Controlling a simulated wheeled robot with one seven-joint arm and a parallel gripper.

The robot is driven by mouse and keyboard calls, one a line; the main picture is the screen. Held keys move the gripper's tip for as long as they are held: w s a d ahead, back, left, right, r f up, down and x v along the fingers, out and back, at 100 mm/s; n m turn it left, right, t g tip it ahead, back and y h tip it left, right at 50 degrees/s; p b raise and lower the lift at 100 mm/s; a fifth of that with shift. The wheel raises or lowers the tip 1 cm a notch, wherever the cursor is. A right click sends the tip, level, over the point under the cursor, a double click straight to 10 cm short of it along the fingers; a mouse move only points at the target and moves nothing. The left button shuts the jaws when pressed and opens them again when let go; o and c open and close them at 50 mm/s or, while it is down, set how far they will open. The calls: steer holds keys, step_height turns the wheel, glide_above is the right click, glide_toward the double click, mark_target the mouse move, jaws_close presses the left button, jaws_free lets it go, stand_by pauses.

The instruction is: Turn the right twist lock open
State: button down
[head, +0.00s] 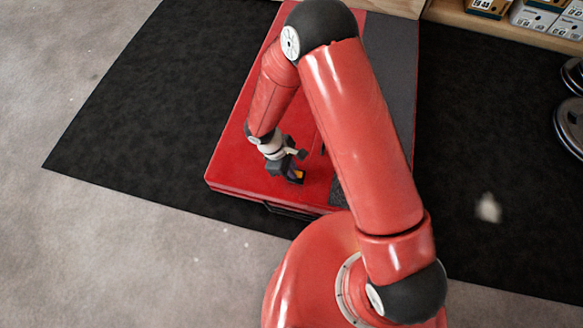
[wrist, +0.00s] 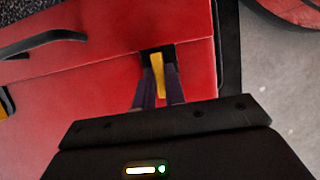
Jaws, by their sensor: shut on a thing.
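The red case (head: 235,170) lies on a dark mat, partly hidden behind my arm. In the wrist view, a twist lock with a black plate (wrist: 148,55) and a yellow tab (wrist: 157,75) sits at the seam of the case (wrist: 85,125), near its right edge. My gripper (wrist: 158,88) is shut on the yellow tab, with one dark finger on each side. The tab runs nearly upright in the picture, across the seam. In the head view, my gripper (head: 297,174) is low at the case, with a bit of yellow at its tips.
A black handle (wrist: 45,40) stands out from the case left of the lock. A bit of yellow (wrist: 2,112) shows at the left edge. Round weights (head: 570,125) and a shelf with boxes (head: 535,15) are at right. The dark mat (head: 150,120) left of the case is clear.

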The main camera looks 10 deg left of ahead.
steer(key=c, duration=1.5)
jaws_free()
steer(key=shift+o, duration=0.2)
steer(key=shift+r, duration=0.1)
steer(key=p+v, duration=0.1)
steer(key=v, duration=0.6)
steer(key=shift+a+r+p, duration=0.2)
steer(key=shift+r+p, duration=0.1)
steer(key=w+d+r+m+t+y+p, duration=0.1)
steer(key=w+d+r+m+p, duration=0.2)
steer(key=d+r, duration=0.8)
steer(key=d+r+m+t+y+p, duration=0.15)
steer(key=d+r+m, duration=0.35)
steer(key=r, duration=1.2)
steer(key=s+d+r+m+t+y+p, duration=0.1)
steer(key=s+d+r+m, duration=0.3)
steer(key=r, duration=0.4)
steer(key=s+d+r+m+t+y+p, duration=0.1)
steer(key=s+d+r+m+p, duration=0.3)
steer(key=s+r, duration=0.4)
steer(key=shift+d+r+m+t, duration=0.2)
steer(key=shift+d+m+t, duration=0.5)
steer(key=shift+d, duration=0.35)
